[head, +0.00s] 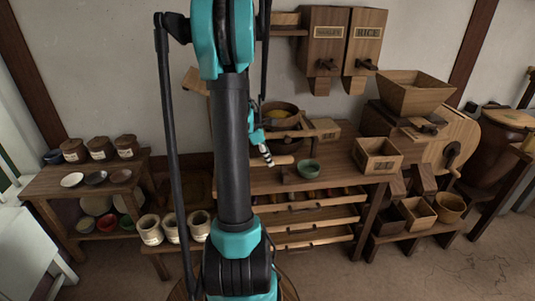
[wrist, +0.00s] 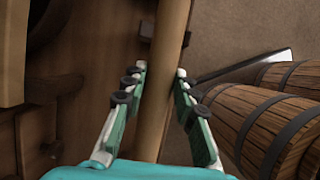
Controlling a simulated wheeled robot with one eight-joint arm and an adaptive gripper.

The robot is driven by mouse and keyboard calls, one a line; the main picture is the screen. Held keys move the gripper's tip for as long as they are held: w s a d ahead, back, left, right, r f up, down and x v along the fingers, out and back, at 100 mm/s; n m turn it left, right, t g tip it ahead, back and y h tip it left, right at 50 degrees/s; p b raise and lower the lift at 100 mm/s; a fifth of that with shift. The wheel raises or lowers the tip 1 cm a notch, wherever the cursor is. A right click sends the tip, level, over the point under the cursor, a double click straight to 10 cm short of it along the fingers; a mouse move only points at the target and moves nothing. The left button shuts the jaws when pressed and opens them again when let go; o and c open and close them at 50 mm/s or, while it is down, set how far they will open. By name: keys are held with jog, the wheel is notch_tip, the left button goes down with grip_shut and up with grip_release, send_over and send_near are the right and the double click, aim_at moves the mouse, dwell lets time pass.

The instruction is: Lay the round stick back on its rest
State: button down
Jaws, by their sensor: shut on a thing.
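The round stick (wrist: 165,75) is a smooth light-brown wooden rod in the wrist view. It runs from the top edge down between the fingers of my gripper (wrist: 158,88), which is shut on it. Its far end is out of that view, and its near end is hidden by the gripper body. In the head view my gripper (head: 265,150) is above the table near a dark wooden bowl, partly hidden behind my arm. A pale wooden length (head: 281,160) shows beside it, probably the stick. I cannot make out the rest for certain.
A green bowl (head: 308,168) stands on the wooden table right of my gripper. The dark bowl (head: 281,116) is behind it. Open drawers (head: 310,218) jut from the table front. An open box (head: 378,158) stands at right. Wooden barrels (wrist: 275,115) show right in the wrist view.

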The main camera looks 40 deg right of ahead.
jog(key=shift+f, duration=2.3)
jog(key=c, duration=1.1)
grip_release()
jog(key=shift+r, duration=0.1)
